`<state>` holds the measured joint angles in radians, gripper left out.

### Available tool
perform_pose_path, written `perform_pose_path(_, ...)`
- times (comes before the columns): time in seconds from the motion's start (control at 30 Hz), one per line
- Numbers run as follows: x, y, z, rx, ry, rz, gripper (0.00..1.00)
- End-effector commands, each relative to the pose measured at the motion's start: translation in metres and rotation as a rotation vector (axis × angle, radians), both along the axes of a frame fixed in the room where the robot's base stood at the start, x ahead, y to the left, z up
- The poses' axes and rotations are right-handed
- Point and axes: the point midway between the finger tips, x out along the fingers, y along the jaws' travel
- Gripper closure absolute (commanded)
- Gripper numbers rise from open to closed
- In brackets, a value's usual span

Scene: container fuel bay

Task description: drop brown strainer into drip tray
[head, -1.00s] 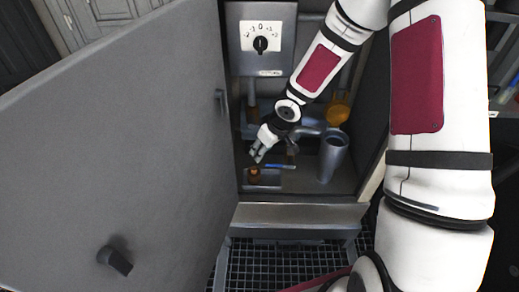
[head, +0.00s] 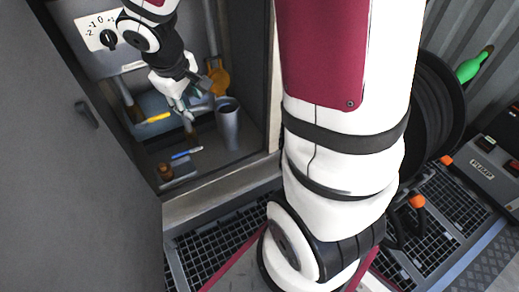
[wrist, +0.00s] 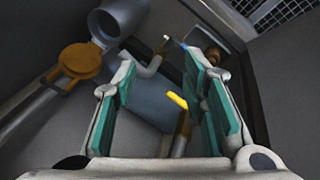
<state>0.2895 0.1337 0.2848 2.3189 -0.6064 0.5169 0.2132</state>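The brown strainer (head: 165,171) is a small brown piece at the left end of a low grey tray, the drip tray (head: 181,174), on the cabinet floor. It appears to stand inside the tray, though it is small here. In the wrist view the strainer (wrist: 213,56) shows partly behind the right finger. My gripper (head: 183,112) is above and behind the tray, apart from the strainer. In the wrist view its two green-padded fingers (wrist: 165,75) are spread, with nothing held between them.
A blue pen-like stick (head: 186,153) lies by the tray's far edge. A grey cup (head: 228,122) stands right of my gripper, with an amber round part (head: 218,80) behind it. The open cabinet door (head: 60,170) bounds the left.

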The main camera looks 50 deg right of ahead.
Motion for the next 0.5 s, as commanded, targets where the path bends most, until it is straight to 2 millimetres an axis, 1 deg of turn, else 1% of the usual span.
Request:
perform_pose_path(0.03, -0.017, -0.002, 0.020, -0.020, -0.002, -0.032, 0.61)
perform_pose_path(0.1, -0.042, -0.003, 0.041, -0.034, 0.009, -0.081, 0.61)
perform_pose_path(0.17, -0.065, -0.003, 0.057, -0.038, 0.019, -0.122, 0.61)
perform_pose_path(0.2, -0.081, -0.002, 0.066, -0.035, 0.027, -0.147, 0.61)
perform_pose_path(0.27, -0.106, 0.002, 0.079, -0.022, 0.038, -0.184, 0.61)
perform_pose_path(0.3, -0.122, 0.005, 0.086, -0.009, 0.045, -0.205, 0.61)
perform_pose_path(0.37, -0.147, 0.011, 0.095, 0.016, 0.059, -0.233, 0.61)
perform_pose_path(0.4, -0.164, 0.015, 0.100, 0.037, 0.068, -0.250, 0.61)
perform_pose_path(0.47, -0.189, 0.023, 0.106, 0.074, 0.083, -0.268, 0.61)
perform_pose_path(0.5, -0.204, 0.029, 0.109, 0.101, 0.092, -0.278, 0.61)
